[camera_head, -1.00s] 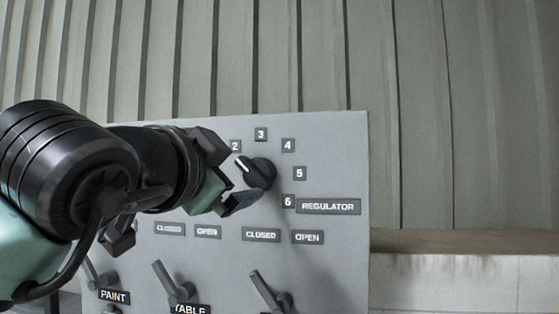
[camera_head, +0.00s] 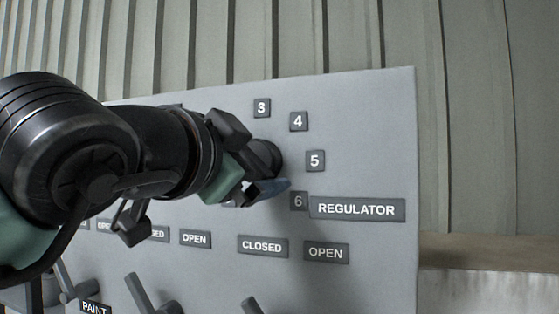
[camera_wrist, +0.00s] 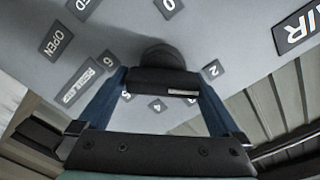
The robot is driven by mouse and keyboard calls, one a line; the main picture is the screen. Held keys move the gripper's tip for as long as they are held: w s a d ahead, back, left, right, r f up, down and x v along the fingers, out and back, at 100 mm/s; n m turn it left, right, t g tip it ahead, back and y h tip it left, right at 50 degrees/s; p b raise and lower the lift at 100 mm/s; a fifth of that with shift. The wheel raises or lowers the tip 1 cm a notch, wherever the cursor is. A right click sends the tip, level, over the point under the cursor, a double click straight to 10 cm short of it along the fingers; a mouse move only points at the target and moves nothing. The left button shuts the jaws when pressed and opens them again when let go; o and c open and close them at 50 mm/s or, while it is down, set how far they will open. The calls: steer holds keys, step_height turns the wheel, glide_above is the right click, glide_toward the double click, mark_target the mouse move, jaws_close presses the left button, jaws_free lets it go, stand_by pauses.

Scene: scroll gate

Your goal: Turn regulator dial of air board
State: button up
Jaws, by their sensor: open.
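The black regulator dial (camera_head: 265,157) sits on the grey air board (camera_head: 385,120), partly hidden behind my gripper (camera_head: 258,166) in the head view. The wrist view shows the dial (camera_wrist: 163,80) as a round base with a bar-shaped grip and a white mark at the right end of the bar, on the side of the number 2 plate (camera_wrist: 212,71). My gripper is open, with one blue finger on each side of the dial's bar. I cannot tell whether either finger touches it. The REGULATOR label (camera_head: 357,209) is right of and below the dial.
Number plates such as 3 (camera_head: 262,108) and 5 (camera_head: 315,160) ring the dial. CLOSED (camera_head: 262,246) and OPEN (camera_head: 326,252) labels lie below, with several lever handles (camera_head: 150,297) at the bottom left. A ribbed wall (camera_head: 480,130) stands behind the board.

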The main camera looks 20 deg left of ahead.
steer(key=shift+s+a+r, duration=0.1)
steer(key=shift+s+r, duration=0.05)
steer(key=shift+s, duration=0.15)
steer(key=c, duration=1)
steer(key=n+b, duration=0.1)
steer(key=n, duration=0.7)
steer(key=shift+a+n, duration=0.1)
steer(key=shift+n, duration=0.3)
steer(key=n, duration=0.4)
steer(key=shift+a+n, duration=0.15)
steer(key=shift+n, duration=0.15)
steer(key=shift+a+n, duration=0.1)
steer(key=shift+n, duration=2.1)
